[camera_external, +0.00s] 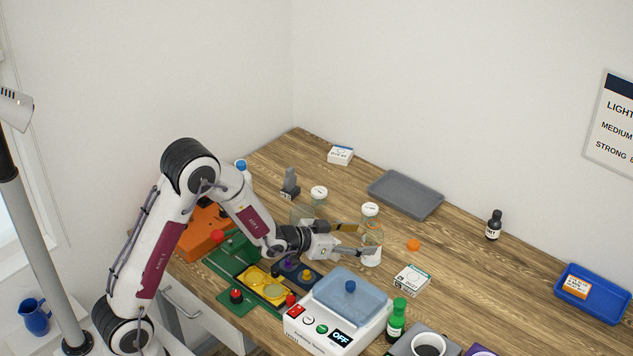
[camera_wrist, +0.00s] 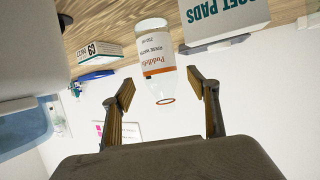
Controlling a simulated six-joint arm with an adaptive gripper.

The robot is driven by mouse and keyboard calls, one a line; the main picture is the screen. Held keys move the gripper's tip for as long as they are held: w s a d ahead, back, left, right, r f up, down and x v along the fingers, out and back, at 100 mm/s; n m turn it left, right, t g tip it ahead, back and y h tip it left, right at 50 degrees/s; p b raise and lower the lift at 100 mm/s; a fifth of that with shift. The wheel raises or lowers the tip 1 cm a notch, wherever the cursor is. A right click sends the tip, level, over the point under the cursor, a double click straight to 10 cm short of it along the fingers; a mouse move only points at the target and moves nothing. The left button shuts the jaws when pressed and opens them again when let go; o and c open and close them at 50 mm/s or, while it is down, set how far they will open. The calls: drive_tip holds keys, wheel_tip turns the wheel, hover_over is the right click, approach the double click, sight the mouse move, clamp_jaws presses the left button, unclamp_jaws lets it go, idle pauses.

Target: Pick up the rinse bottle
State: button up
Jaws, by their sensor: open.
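The rinse bottle (camera_wrist: 158,62) is clear glass with a white and orange label. It stands on the wooden table without a cap, its open neck ringed in orange. In the wrist view it appears inverted, with the neck towards my gripper (camera_wrist: 165,90). The two fingers are open, one on either side of the neck, with a visible gap on both sides. In the external view the bottle (camera_external: 371,256) stands at the fingertips of my gripper (camera_external: 361,241), partly hidden by them. How deep it lies between the fingers I cannot tell.

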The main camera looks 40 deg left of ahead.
sight(374, 238)
drive_tip(key=shift+w, duration=0.1)
drive_tip(key=shift+x, duration=2.5)
drive_tip(key=shift+r, duration=0.1)
drive_tip(key=c, duration=1.3)
